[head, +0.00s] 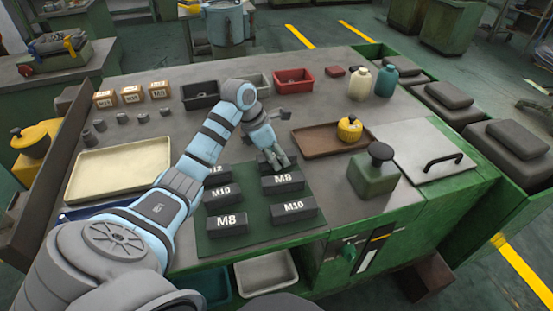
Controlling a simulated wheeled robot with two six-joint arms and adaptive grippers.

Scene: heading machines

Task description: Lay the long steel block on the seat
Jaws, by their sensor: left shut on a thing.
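My left gripper (277,160) is shut on a small grey steel block, low over the back right of the green mat (261,218). The fingers hide most of the block, so its length is unclear. Dark blocks with white size labels stand on the mat in two columns. One marked M8 (283,184) is just in front of the gripper, and one marked M10 (294,209) is nearer. At the left are another M10 block (222,196) and another M8 block (226,225). The M12 block is partly behind my arm. I cannot tell which is the seat. My right gripper is out of view.
Several small steel pieces (122,118) stand behind a cream tray (120,168) at the left. A green container with a dark knob (372,180) stands right of the mat. Bins line the back.

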